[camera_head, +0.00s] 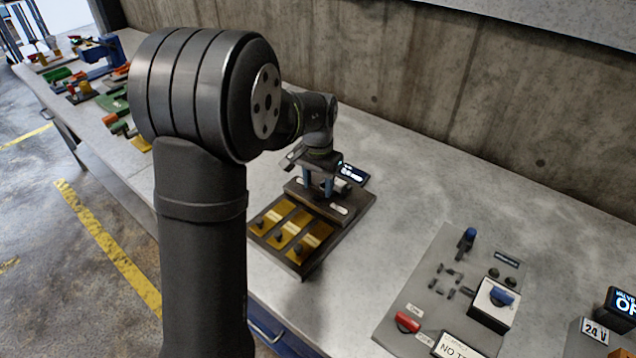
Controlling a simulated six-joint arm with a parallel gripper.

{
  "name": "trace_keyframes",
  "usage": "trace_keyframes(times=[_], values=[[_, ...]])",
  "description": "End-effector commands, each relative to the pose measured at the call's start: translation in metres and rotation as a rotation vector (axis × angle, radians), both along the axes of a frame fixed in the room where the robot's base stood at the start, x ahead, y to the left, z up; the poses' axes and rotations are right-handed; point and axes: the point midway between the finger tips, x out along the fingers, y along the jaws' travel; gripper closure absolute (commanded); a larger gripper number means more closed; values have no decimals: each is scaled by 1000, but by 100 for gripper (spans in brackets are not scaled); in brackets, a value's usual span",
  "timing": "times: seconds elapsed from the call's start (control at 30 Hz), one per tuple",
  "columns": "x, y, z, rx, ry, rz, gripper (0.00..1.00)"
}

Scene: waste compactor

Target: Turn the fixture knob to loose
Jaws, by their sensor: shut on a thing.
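The fixture (368,199) is a dark base plate on the bench, with several brass-coloured pieces (291,228) in its front part and a raised grey section with small white labels behind them. My gripper (318,188) points down over the raised section, its two bluish fingers shut on the fixture knob. The knob is mostly hidden by the fingers, and its setting cannot be read. The label text is too small to read. A small dark display (353,173) with light text stands just behind the gripper.
A grey panel (400,345) with a red handle (407,322), a blue-topped lever (467,239) and a blue knob (502,297) lies at front right. Coloured parts lie at far left. A concrete wall backs the bench.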

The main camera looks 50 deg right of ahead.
Motion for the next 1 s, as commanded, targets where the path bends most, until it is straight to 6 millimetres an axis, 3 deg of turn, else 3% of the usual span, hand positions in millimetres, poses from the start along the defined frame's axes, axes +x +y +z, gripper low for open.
trace_keyframes(times=[1.0], values=[[0, 0, 1, 0, 0, 934, 77]])
